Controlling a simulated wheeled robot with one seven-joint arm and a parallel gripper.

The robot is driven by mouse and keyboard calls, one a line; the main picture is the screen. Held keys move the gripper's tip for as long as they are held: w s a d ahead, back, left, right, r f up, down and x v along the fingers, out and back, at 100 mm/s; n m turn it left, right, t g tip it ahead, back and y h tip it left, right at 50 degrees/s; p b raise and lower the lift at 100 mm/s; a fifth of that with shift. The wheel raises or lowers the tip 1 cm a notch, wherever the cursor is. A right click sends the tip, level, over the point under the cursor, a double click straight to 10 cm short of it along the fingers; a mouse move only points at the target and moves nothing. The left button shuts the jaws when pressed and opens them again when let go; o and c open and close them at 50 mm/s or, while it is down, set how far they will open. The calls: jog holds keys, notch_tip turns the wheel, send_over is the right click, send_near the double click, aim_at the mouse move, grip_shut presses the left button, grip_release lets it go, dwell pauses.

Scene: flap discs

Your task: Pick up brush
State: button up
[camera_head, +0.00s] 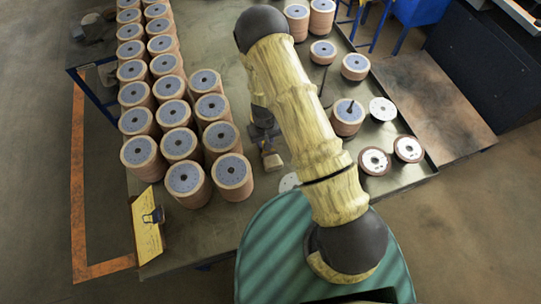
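My gripper (266,143) is left of my yellow-covered arm, low over the table between the disc stacks on the left and the arm. The arm partly hides it. A small pale tan block (271,161), which looks like the brush, is at the gripper's lower end. I cannot tell whether the fingers are closed on it or only beside it. The finger opening is too small and dark to make out.
Tall stacks of flap discs (183,177) stand in rows on the table's left side. Shorter stacks (347,117) and single discs (374,161) sit at the right. A yellow clipboard (147,228) is at the front left edge. Bare table (215,45) shows behind the gripper.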

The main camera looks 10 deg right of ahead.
jog(key=shift+r, duration=0.1)
notch_tip(320, 180, up, 10)
jog(key=b, duration=0.2)
jog(key=shift+b, duration=0.3)
jog(key=shift+d+f, duration=0.15)
jog(key=shift+f, duration=0.05)
dwell(0.8)
